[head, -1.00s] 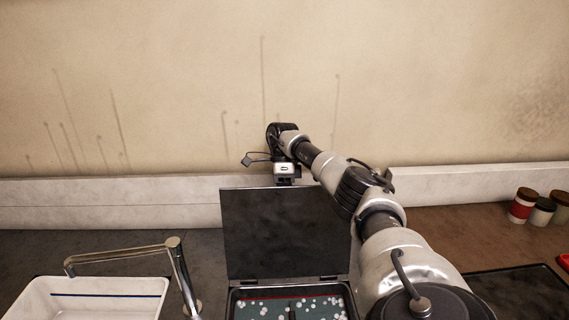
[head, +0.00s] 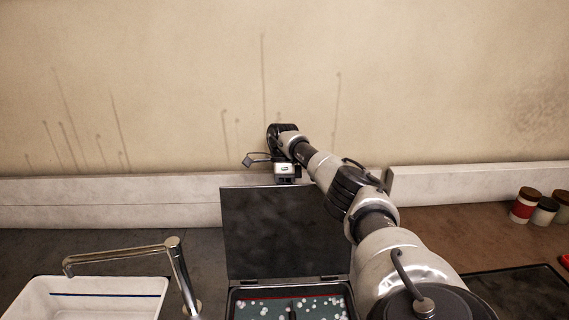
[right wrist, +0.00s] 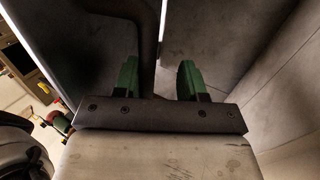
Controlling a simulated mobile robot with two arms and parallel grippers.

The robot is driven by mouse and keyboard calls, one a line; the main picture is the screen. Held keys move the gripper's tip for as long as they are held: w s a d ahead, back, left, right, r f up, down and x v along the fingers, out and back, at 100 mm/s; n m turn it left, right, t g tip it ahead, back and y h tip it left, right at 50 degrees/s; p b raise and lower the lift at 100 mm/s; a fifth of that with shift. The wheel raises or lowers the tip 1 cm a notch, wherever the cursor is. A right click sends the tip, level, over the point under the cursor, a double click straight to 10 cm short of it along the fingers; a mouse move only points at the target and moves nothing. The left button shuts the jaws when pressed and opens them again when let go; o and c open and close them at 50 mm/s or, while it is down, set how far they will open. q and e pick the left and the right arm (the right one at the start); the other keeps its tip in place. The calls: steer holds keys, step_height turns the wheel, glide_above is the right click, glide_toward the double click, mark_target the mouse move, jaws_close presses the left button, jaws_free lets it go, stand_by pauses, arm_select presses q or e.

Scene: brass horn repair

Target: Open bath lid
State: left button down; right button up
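The bath lid (head: 285,235) is a dark flat panel, standing about upright on hinges at the back of the bath (head: 232,306) in the head view. The bath lies open in front of it, with pale bubbles on dark green liquid. My right arm reaches over to the lid's top edge, and its gripper (head: 287,178) is there, with its fingers hidden behind the lid. In the right wrist view, the green fingers (right wrist: 158,70) are apart on either side of a dark bar (right wrist: 147,45), likely the lid's handle. The bar is nearer the left finger, with a gap on the right. My left gripper is out of view.
A white basin (head: 90,302) and a chrome tap (head: 178,270) stand to the left of the bath. A dark mat (head: 525,290) lies at the right, with several jars (head: 525,206) behind it. A low pale ledge (head: 110,202) and the wall close off the back.

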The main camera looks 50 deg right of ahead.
steer(key=shift+s+a+r, duration=0.15)
steer(key=shift+a+r, duration=0.05)
steer(key=shift+r, duration=0.15)
steer(key=shift+d+r+p, duration=0.1)
steer(key=shift+r+p, duration=0.25)
steer(key=shift+r, duration=0.25)
steer(key=s+d+r+p, duration=0.1)
steer(key=s+r+p, duration=0.1)
steer(key=s+r, duration=0.7)
steer(key=shift+s+d+r, duration=0.25)
steer(key=shift+s+d, duration=0.1)
steer(key=shift+s, duration=0.9)
steer(key=shift+f, duration=0.1)
